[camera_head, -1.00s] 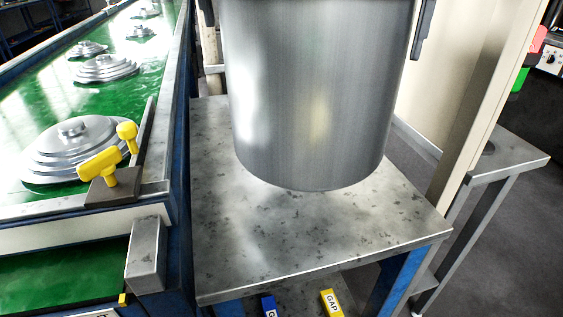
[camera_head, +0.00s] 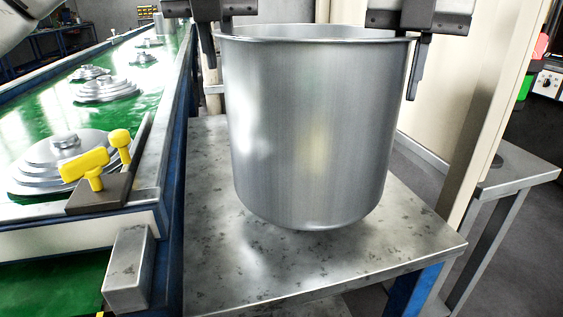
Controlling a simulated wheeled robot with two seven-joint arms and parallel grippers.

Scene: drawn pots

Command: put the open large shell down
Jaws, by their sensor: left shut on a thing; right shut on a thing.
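The open large shell (camera_head: 310,130) is a tall grey metal pot, upright, its rim facing up, in the middle of the head view. My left gripper (camera_head: 214,40) is shut on the left side of its rim. My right gripper (camera_head: 411,50) is shut on the right side of its rim. The shell's base is over the middle of a scuffed metal table (camera_head: 270,268). The base sits close to the tabletop; I cannot tell whether it touches. The shell's inside is mostly hidden by its front wall.
A green conveyor (camera_head: 60,105) with several stacked metal lids (camera_head: 65,160) runs along the left. Yellow knobs (camera_head: 85,165) stand at its near end. A cream post (camera_head: 490,110) and a smaller side table (camera_head: 520,175) are at the right. The table's front strip is clear.

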